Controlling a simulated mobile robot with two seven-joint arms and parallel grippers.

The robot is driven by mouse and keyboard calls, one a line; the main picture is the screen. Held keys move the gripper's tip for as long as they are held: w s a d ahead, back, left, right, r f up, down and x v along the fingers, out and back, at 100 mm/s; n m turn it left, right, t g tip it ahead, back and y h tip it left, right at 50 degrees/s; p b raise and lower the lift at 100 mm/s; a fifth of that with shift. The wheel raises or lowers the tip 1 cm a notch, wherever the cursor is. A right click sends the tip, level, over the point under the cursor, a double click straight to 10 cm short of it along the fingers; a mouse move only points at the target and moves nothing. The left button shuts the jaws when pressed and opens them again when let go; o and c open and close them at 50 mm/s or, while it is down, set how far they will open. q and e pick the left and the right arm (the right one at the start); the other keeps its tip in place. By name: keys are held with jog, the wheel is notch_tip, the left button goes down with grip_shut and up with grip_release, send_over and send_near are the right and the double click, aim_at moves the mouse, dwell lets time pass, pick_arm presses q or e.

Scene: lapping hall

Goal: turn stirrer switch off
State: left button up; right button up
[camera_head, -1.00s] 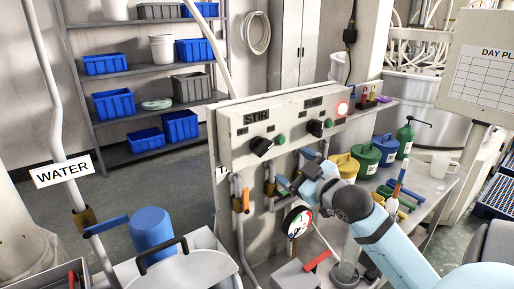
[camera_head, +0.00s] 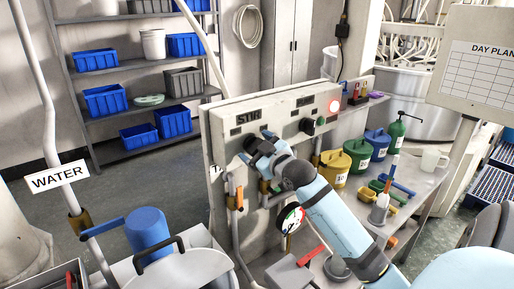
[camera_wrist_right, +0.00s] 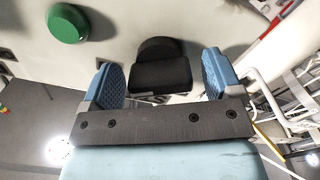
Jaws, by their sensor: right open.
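The control panel (camera_head: 280,105) carries a STIR label (camera_head: 247,117). Below the label, my right gripper (camera_head: 258,144) covers the stirrer switch in the head view. In the right wrist view the switch is a black knob (camera_wrist_right: 160,68), in the gap between the two blue fingers of my right gripper (camera_wrist_right: 165,80). The gripper is open, with a gap between knob and each finger. A green button (camera_wrist_right: 68,23) sits beside the knob. My left gripper is not in view.
Pipes and a gauge (camera_head: 291,217) are below. Coloured cans such as a yellow one (camera_head: 334,168) stand on the bench at right.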

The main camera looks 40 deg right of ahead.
jog(key=c, duration=0.9)
jog(key=shift+n, duration=0.3)
jog(key=shift+r+n+p, duration=0.1)
jog(key=shift+n+p, duration=0.7)
jog(key=shift+n, duration=0.2)
jog(key=n+p, duration=0.1)
jog(key=n, duration=0.1)
jog(key=shift+n, duration=0.3)
jog(key=n+p, duration=0.1)
jog(key=n, duration=0.1)
jog(key=shift+n, duration=0.4)
jog(key=shift+n+p, duration=1)
jog(key=shift+n, duration=0.9)
